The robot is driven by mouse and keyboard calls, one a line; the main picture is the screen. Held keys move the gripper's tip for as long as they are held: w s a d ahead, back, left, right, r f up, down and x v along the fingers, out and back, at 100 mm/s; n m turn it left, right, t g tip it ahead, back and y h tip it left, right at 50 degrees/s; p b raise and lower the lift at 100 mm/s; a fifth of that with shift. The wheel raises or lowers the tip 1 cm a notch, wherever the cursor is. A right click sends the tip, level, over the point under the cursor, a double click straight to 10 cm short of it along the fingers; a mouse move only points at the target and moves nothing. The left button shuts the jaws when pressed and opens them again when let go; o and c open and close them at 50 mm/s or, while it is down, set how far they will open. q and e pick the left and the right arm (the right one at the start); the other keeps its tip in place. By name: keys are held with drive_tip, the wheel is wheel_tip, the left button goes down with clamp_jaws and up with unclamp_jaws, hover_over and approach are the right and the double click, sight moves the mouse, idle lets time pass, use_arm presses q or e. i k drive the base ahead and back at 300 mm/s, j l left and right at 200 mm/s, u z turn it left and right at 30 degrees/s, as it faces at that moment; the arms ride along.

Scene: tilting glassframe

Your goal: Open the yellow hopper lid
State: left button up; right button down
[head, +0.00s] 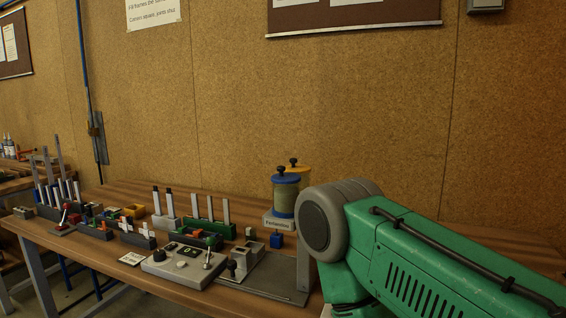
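The yellow hopper lid (301,170) sits at the back of the workbench, with a dark knob above it. It is mostly hidden behind a second hopper with a blue lid (285,179) and its own dark knob. The lid looks closed, but I see only part of it. A green and grey arm of mine fills the lower right, just right of the hoppers in the picture, and hides the bench there. Neither of my grippers shows.
A white labelled block (277,222) stands at the hoppers' foot, with a small blue block (276,240) in front. A grey control box (184,264) with a lever, slotted racks and small parts crowd the wooden bench (232,283). A corkboard wall (250,100) closes off the back.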

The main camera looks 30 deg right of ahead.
sight(299, 169)
drive_tip(key=i+j+z, duration=0.2)
drive_tip(key=z, duration=0.25)
drive_tip(key=i+j+z, duration=0.15)
drive_tip(key=j+z, duration=0.3)
